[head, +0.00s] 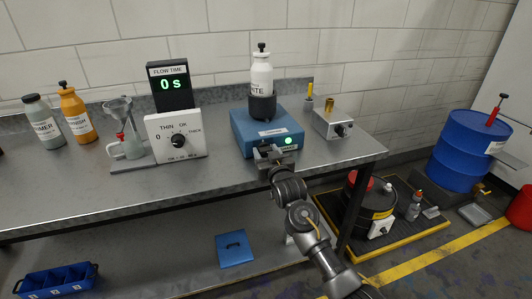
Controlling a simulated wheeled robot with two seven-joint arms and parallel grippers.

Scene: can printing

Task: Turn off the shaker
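The shaker (250,140) is a blue box near the table's front edge in the head view. A round green light (288,141) glows on its front right. A white bottle (262,70) with a black top stands upright in the shaker's black holder (262,106). My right gripper (269,153) is right at the shaker's lower front, just left of and below the green light. Whether it touches the shaker, and whether its fingers are open or shut, I cannot tell. The gripper hides part of the shaker's front. My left gripper is not in view.
A grey box with a knob (333,124) stands just right of the shaker. A white dial panel (176,136), a flow-time display (170,86) reading 0 s and a funnel stand (133,148) are to the left. The tabletop (70,185) is clear at the front left.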

